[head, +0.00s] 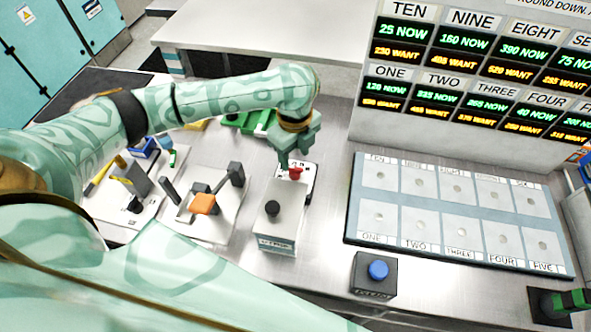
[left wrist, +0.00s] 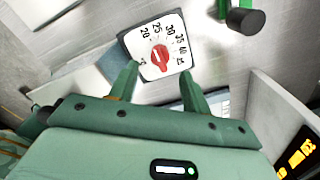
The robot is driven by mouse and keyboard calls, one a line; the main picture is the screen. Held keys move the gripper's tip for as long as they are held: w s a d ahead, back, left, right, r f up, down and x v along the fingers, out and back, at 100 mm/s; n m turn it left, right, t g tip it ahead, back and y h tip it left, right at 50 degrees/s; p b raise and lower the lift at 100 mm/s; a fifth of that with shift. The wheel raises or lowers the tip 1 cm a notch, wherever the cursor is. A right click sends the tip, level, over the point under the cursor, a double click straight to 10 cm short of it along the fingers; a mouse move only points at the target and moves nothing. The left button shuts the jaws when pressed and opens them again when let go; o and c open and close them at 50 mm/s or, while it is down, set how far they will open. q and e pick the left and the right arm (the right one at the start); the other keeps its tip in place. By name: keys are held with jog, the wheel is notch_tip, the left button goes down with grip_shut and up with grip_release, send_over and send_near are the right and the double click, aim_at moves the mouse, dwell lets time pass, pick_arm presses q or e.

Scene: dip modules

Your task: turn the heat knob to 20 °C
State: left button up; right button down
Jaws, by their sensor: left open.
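The heat knob (head: 296,172) is a red knob on a white dial plate (head: 309,180) at the back of a grey box on the bench. In the left wrist view, the red knob (left wrist: 160,57) sits in the middle of the dial, with printed numbers including 20, 25, 30, 35 and 40 around it. A pale mark shows on the knob, but I cannot tell which number it points to. My left gripper (head: 296,160) is open, just above the knob. In the left wrist view its fingers (left wrist: 159,72) stand apart on either side of the dial's lower part, holding nothing. My right gripper is not seen.
A black knob (head: 272,208) stands on the same box, in front of the dial. A blue button box (head: 375,275) and a panel of numbered pads (head: 455,215) lie to the right. A display board (head: 470,85) stands behind. Levers and an orange block (head: 203,204) are left.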

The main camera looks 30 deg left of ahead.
aim_at(295, 168)
pick_arm(q)
notch_tip(295, 168, down, 5)
jog(key=shift+f+b, duration=0.2)
jog(key=shift+b, duration=0.55)
jog(key=shift+c, duration=0.3)
jog(key=c, duration=0.9)
jog(key=n+p, duration=0.1)
jog(key=p, duration=0.2)
jog(key=n+p, duration=0.1)
jog(key=p, duration=0.2)
jog(key=shift+r, duration=0.4)
jog(key=shift+c, duration=0.2)
jog(key=shift+f+n+p, duration=0.15)
jog(key=shift+n+p, duration=0.15)
jog(key=shift+p, duration=0.15)
jog(key=shift+f, duration=0.2)
